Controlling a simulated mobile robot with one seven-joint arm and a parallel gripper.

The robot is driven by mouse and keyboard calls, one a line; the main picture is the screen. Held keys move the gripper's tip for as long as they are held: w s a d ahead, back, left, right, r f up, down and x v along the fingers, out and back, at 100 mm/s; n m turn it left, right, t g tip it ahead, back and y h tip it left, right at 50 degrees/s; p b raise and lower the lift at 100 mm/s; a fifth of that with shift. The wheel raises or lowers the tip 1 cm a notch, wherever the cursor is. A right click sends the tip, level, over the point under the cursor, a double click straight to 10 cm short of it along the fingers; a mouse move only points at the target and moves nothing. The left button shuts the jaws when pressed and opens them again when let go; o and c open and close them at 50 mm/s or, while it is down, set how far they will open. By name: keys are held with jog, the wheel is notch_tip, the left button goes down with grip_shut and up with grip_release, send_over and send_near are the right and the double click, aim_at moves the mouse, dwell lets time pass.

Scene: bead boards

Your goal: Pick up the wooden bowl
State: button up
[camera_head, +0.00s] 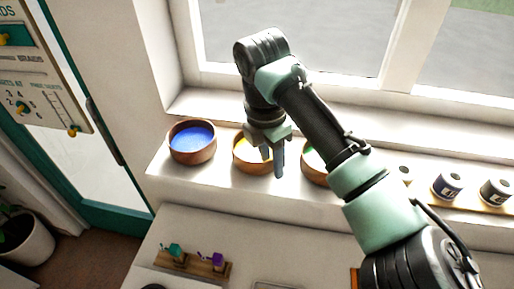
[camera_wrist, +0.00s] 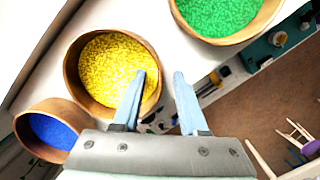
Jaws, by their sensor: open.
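Three wooden bowls of beads stand in a row on the white windowsill. The bowl with yellow beads (camera_head: 244,166) is in the middle and shows large in the wrist view (camera_wrist: 71,72). The bowl with blue beads (camera_head: 193,158) is to its left, at lower left in the wrist view (camera_wrist: 25,139). The bowl with green beads (camera_head: 312,177) is to its right, partly hidden by my arm; it also shows at the top of the wrist view (camera_wrist: 213,41). My gripper (camera_head: 272,164) is open and empty at the yellow bowl. In the wrist view (camera_wrist: 158,76), one finger overlaps the bowl's rim and the other is outside it.
Several tins (camera_head: 447,186) stand at the right of the sill. A small wooden rack (camera_head: 190,263) with teal and purple pieces lies on the lower white surface. The window frame (camera_head: 330,82) rises behind the bowls.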

jog(key=shift+f, duration=0.1)
grip_shut()
jog(key=shift+s+f, duration=0.1)
dwell(1.2)
